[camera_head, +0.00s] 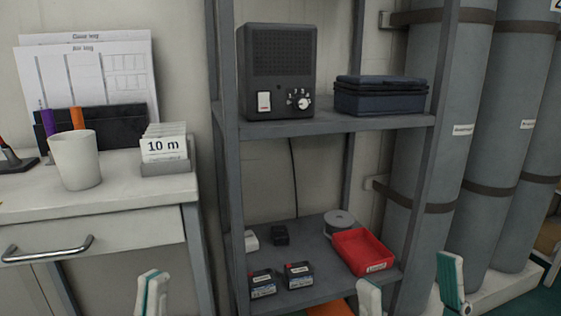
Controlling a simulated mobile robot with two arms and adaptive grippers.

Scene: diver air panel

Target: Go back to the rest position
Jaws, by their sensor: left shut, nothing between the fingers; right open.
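My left gripper (152,291) shows at the bottom edge, left of the shelf unit. Its white and teal fingers are together with nothing between them. My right gripper (411,290) is at the bottom right, in front of the lower shelf's right end. Its two fingers are wide apart and nothing shows held between them. Both grippers are cut off by the bottom edge, and the arms behind them are hidden.
A grey shelf unit (335,124) holds a black speaker box (283,60), a dark blue case (381,97) and, lower, a red tray (364,252). A white drawer cabinet (95,238) carries a cup (76,160) at left. Grey cylinders (445,120) stand right.

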